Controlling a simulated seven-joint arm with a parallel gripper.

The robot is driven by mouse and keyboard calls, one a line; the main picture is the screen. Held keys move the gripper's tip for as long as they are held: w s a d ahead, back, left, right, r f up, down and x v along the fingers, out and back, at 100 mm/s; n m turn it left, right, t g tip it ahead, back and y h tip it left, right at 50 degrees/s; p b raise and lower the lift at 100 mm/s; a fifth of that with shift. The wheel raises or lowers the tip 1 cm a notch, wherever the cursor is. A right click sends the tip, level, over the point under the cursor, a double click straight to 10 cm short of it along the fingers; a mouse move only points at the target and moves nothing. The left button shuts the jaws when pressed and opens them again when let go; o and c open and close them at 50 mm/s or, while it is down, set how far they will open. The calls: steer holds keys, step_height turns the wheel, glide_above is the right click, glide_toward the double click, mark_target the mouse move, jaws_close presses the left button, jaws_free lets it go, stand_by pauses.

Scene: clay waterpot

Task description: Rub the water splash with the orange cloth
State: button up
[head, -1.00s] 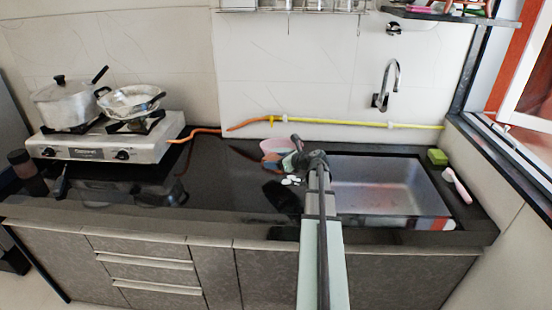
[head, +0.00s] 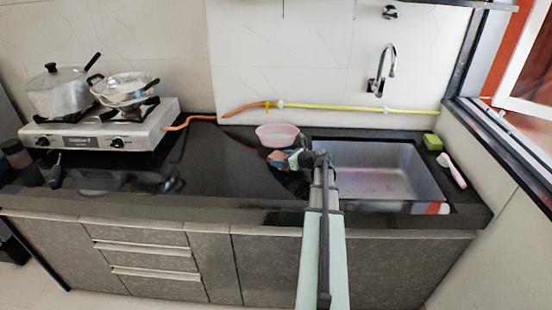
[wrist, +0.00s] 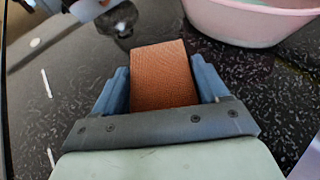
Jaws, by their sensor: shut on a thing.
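The orange cloth (wrist: 160,75) is a folded, textured block between the blue-grey fingers of my gripper (wrist: 163,88) in the wrist view. My gripper is shut on it. In the head view the cloth (head: 277,155) is at the left end of my gripper (head: 284,158), low over the black counter just in front of the pink bowl. I cannot tell whether the cloth touches the counter. I cannot make out the water splash for certain; the glossy counter has pale streaks and reflections, and my arm hides part of it.
The pink bowl (head: 277,139) stands close behind the cloth. The sink (head: 385,177) lies to the right, with a green sponge (head: 432,142) and a pink-handled brush (head: 455,172) beyond it. A stove (head: 95,135) with pots stands left. The counter (head: 215,170) between is clear.

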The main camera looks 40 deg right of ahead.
mark_target(272, 157)
steer(key=shift+s+d, duration=2.75)
steer(key=shift+w+a, duration=4.15)
steer(key=shift+a, duration=0.1)
steer(key=shift+s+d, duration=4.05)
steer(key=shift+d, duration=0.15)
steer(key=shift+w+a, duration=4)
steer(key=shift+a, duration=0.1)
steer(key=shift+r, duration=4)
